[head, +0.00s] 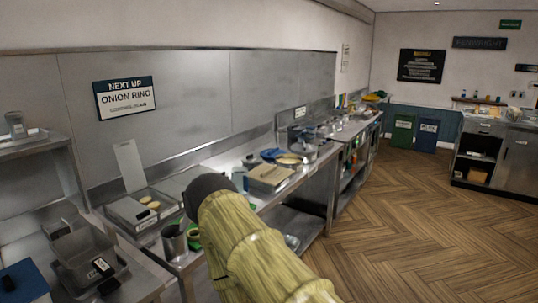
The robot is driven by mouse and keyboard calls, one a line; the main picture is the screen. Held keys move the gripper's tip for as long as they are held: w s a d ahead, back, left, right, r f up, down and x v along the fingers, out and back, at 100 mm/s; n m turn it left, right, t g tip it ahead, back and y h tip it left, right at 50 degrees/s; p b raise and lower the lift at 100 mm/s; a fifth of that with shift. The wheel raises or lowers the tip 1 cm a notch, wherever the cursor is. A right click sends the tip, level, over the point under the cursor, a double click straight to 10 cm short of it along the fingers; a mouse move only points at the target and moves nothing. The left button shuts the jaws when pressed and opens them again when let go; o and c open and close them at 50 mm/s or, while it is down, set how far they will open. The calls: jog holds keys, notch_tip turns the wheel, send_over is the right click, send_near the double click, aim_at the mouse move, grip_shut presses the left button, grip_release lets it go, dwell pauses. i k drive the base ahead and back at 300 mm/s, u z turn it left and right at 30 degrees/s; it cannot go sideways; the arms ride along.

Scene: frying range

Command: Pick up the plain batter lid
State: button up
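I cannot pick out the plain batter lid for certain, as the labels on the counter are too small to read. A pale upright panel like a raised lid (129,165) stands behind a steel container (130,211) with round pale pieces by it. A flat-topped box with a tan top (270,174) sits further along the counter. My arm, in a yellow-green sleeve (245,240), reaches up over the counter's front edge and ends in a dark rounded part (206,186). No gripper fingers show, and the arm hides part of the counter.
A steel pot (174,242) stands at the counter edge left of my arm. A grey basket-like tray (88,258) is at lower left. Blue items, bowls and pans crowd the counter beyond the tan-topped box. The wood floor (400,230) on the right is clear.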

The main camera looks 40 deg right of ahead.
aim_at(273, 152)
jog(key=z, duration=1.65)
jog(key=k, duration=0.4)
jog(key=z, duration=1.1)
jog(key=i, duration=1.9)
jog(key=u, duration=0.2)
jog(key=i, duration=1.6)
jog(key=u, duration=1.45)
jog(key=i, duration=0.8)
jog(key=u, duration=0.95)
